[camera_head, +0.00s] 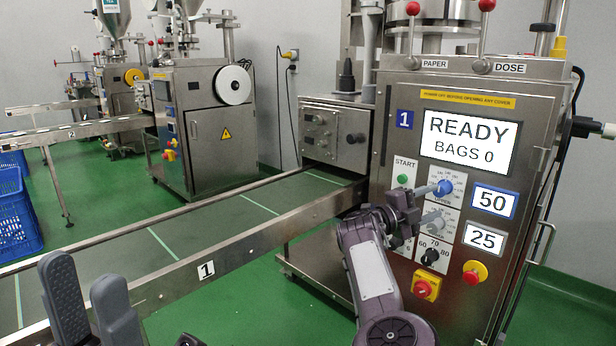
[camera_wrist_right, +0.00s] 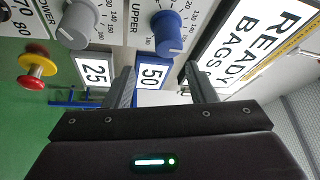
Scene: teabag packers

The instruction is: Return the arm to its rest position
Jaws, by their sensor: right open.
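My right arm (camera_head: 378,270) reaches up from the bottom of the head view to the front of packing machine 1 (camera_head: 385,140). My right gripper (camera_head: 437,203) is in front of the control panel, close to the blue upper dial. In the right wrist view the gripper (camera_wrist_right: 160,78) is open and empty, with the blue dial (camera_wrist_right: 170,32) and the "50" display (camera_wrist_right: 152,75) beyond its fingers. Whether a finger touches the panel I cannot tell. My left gripper (camera_head: 92,280) shows at the lower left of the head view, its fingers apart with nothing between them.
The conveyor (camera_head: 195,225) runs from machine 1 to the lower left, beyond my left gripper. The screen (camera_head: 468,141) reads READY, BAGS 0. A red stop button (camera_head: 474,272) is low on the panel. Blue crates (camera_head: 15,215) stand at left. Green floor is open in front.

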